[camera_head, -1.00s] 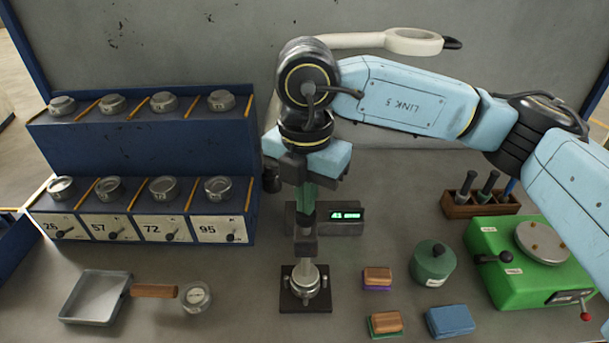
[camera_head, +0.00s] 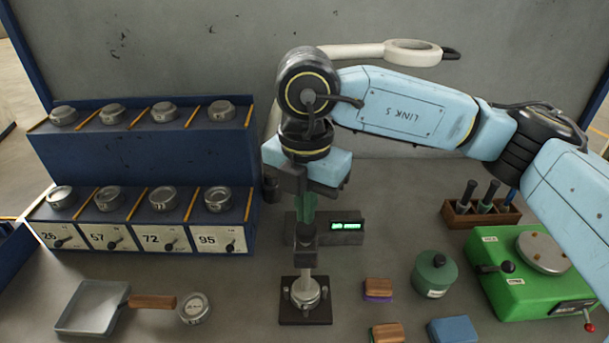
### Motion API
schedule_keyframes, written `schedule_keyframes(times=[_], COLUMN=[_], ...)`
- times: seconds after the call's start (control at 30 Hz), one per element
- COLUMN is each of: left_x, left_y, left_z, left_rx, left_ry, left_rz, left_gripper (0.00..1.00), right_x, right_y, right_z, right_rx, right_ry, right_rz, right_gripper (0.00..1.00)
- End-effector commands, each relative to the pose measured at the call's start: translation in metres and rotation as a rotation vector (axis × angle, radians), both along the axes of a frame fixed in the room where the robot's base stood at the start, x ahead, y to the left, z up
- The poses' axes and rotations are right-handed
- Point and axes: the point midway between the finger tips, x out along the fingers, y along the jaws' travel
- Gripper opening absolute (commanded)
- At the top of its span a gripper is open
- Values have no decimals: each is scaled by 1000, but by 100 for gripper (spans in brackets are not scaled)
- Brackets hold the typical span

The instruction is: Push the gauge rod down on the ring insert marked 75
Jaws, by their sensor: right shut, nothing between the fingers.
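A round metal ring insert (camera_head: 305,293) sits on the dark base plate (camera_head: 318,317) of the gauge; its marking cannot be read. The slim upright gauge rod (camera_head: 306,262) stands over it, its lower end at or close above the insert. My right gripper (camera_head: 306,238) points straight down over the gauge, in line with the rod. It is shut and empty; whether its tips touch the rod's top cannot be told. The gauge's display (camera_head: 347,226) is lit green behind, with unreadable text. My left gripper is out of view.
A blue two-tier rack (camera_head: 140,178) with several metal inserts stands left. A pan (camera_head: 93,307) and a loose insert (camera_head: 195,307) lie at front left. A green pot (camera_head: 434,274), small blocks (camera_head: 378,288), a green machine (camera_head: 520,280) and a tool holder (camera_head: 480,213) stand right.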

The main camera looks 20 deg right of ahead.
Motion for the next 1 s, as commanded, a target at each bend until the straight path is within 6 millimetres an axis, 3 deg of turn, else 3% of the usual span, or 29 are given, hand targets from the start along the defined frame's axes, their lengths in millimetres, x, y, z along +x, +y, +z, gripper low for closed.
schedule_keyframes(times=[0.63,1.0], left_x=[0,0], left_y=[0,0], left_z=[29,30], left_rx=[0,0], left_ry=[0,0], left_rz=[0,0], left_gripper=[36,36], right_x=[0,0], right_y=[0,0], right_z=[54,56], right_rx=[0,0], right_ry=[0,0], right_rz=[0,0], right_gripper=[0,0])
